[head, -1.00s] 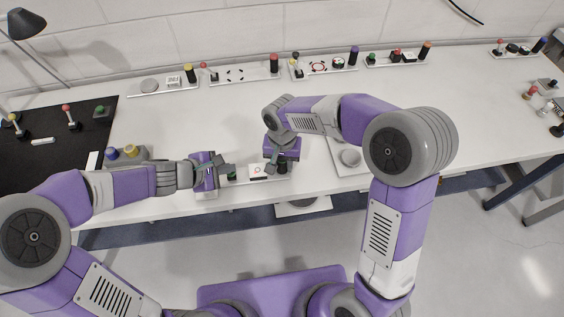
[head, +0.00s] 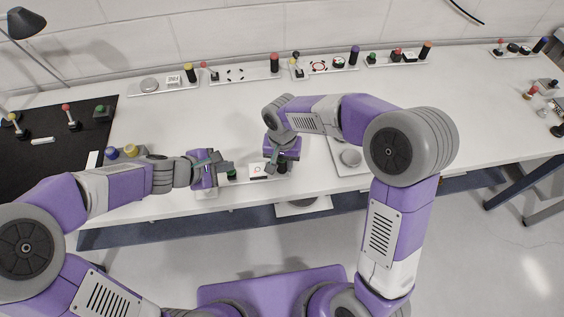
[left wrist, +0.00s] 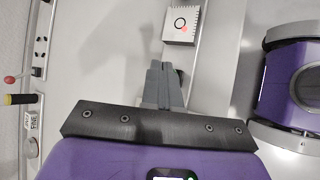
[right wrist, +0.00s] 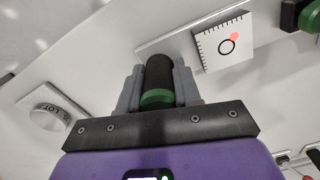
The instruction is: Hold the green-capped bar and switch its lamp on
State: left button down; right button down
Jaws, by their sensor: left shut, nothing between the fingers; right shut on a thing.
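The bar (head: 245,182) lies near the table's front edge. It carries a green knob (head: 231,174), a white block (head: 258,171) with a black ring and red dot, and a black post with a green band. My right gripper (head: 276,168) is shut on this post (right wrist: 158,80), which stands between its fingers in the right wrist view. The white block (right wrist: 223,43) shows beyond it. My left gripper (head: 227,168) is shut and empty close by the green knob; I cannot tell whether they touch. In the left wrist view its fingers (left wrist: 163,75) point toward the white block (left wrist: 181,24).
Several similar bars (head: 245,77) line the back of the table. A dark mat (head: 85,140) with levers lies at left, near a grey box with blue and yellow knobs (head: 130,151). A tray with a round grey disc (head: 350,158) is right of my right gripper. The table's middle is clear.

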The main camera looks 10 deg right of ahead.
pick_arm(q)
jog(key=shift+r, duration=2.5)
